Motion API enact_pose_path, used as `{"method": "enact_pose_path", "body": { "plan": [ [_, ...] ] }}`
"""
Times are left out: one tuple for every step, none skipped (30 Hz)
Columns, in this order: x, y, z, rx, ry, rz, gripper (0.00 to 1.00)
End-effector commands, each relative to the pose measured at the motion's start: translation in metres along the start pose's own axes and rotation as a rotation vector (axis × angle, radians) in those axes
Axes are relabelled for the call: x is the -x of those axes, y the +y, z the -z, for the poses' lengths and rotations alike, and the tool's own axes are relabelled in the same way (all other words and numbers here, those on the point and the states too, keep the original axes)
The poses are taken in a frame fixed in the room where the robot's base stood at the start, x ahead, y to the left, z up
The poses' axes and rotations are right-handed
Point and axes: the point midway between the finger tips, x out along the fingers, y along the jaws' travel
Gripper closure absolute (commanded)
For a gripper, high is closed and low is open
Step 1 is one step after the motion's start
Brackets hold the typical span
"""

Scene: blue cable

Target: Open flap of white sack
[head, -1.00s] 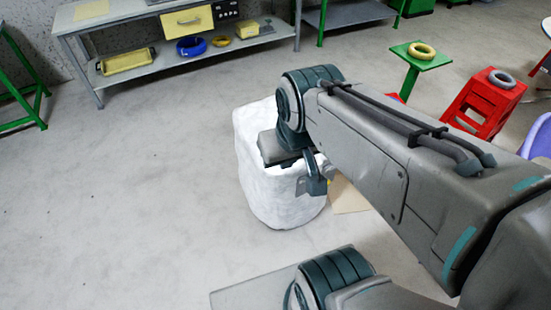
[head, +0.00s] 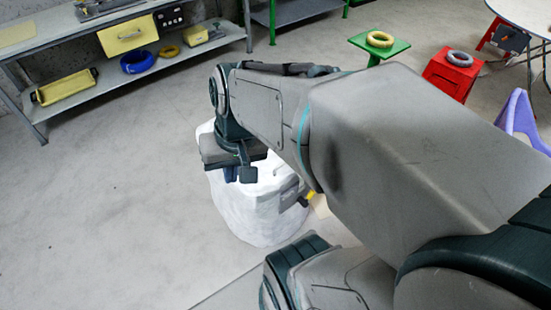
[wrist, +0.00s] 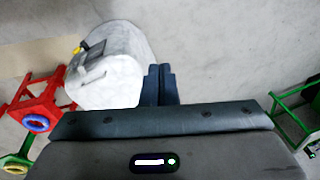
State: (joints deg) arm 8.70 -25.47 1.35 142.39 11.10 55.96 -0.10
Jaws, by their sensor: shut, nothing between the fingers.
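The white sack (head: 240,215) stands upright on the floor in the head view, partly behind my arm. It also shows left of centre in the wrist view (wrist: 115,85), with a grey patch on it and a small yellow and dark piece at its edge. I cannot clearly make out where the flap starts or whether it is raised. My gripper (head: 230,174) is over the sack's top left part in the head view. In the wrist view my gripper (wrist: 160,78) is shut and empty, with its fingertips just right of the sack. I cannot tell whether they touch it.
A grey workbench (head: 85,40) with a yellow drawer (head: 128,36) stands at the back left. A green stool (head: 375,48) and a red stool (head: 450,75) bear rings at the back right. The floor left of the sack is clear.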

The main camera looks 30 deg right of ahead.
Motion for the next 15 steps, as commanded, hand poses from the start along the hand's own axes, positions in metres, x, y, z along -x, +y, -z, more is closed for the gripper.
{"method": "enact_pose_path", "body": {
  "plan": [
    [-0.039,0.007,-0.003,-0.087,-0.063,0.037,1.0],
    [-0.053,0.008,-0.004,-0.139,-0.097,0.065,1.0],
    [-0.07,0.01,-0.005,-0.208,-0.141,0.103,1.0],
    [-0.081,0.011,-0.005,-0.26,-0.173,0.133,1.0],
    [-0.093,0.011,-0.005,-0.311,-0.203,0.165,1.0],
    [-0.108,0.013,-0.004,-0.38,-0.243,0.208,1.0],
    [-0.119,0.014,-0.002,-0.431,-0.27,0.242,1.0],
    [-0.13,0.015,-0.001,-0.482,-0.297,0.278,1.0],
    [-0.144,0.017,0.002,-0.551,-0.33,0.326,1.0],
    [-0.154,0.018,0.005,-0.603,-0.355,0.365,1.0],
    [-0.164,0.02,0.008,-0.655,-0.376,0.404,1.0],
    [-0.177,0.023,0.012,-0.722,-0.405,0.458,1.0],
    [-0.187,0.026,0.016,-0.774,-0.424,0.5,1.0],
    [-0.196,0.029,0.021,-0.824,-0.442,0.544,1.0],
    [-0.208,0.034,0.027,-0.891,-0.464,0.603,1.0]
  ]
}}
